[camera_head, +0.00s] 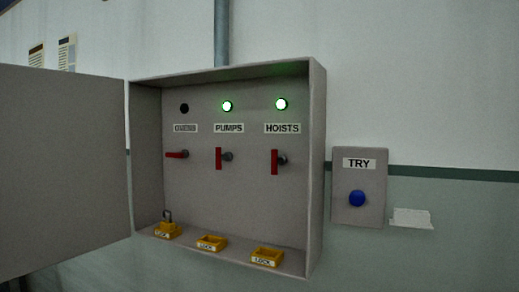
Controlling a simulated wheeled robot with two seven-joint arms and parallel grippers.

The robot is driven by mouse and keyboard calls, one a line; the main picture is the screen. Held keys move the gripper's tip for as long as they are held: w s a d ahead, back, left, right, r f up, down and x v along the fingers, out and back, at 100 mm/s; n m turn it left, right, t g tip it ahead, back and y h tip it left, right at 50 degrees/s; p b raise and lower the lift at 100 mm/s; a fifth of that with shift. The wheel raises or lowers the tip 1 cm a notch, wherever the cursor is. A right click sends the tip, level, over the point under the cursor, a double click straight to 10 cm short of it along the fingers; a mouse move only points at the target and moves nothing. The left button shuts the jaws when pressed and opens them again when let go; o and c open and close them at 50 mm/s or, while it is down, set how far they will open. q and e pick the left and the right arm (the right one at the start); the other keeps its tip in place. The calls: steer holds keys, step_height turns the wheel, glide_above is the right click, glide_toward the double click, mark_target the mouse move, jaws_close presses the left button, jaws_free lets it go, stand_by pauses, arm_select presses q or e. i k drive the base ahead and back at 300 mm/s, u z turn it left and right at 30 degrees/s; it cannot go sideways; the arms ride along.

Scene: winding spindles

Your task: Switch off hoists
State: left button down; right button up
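An open grey electrical box (318,150) hangs on the wall. Inside, the HOISTS switch has a red handle (274,162) that stands upright, below the HOISTS label (282,128). The lamp (281,104) above that label is lit green. The PUMPS switch's red handle (219,158) is also upright, and its lamp (227,106) is lit green. The left switch's red handle (177,154) lies level, and its lamp (184,108) is dark; its label (185,128) is hard to read. Neither of my grippers is in view.
The box door (60,165) stands open at the left. Yellow LOCK pieces (267,257) sit on the box's bottom ledge; the left one (167,231) has a padlock shackle. A TRY box (360,215) with a blue button (357,198) is at the right, beside a small white shelf (411,218).

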mark_target(274, 162)
steer(key=u, duration=1.45)
steer(key=i, duration=0.35)
steer(key=z, duration=2.9)
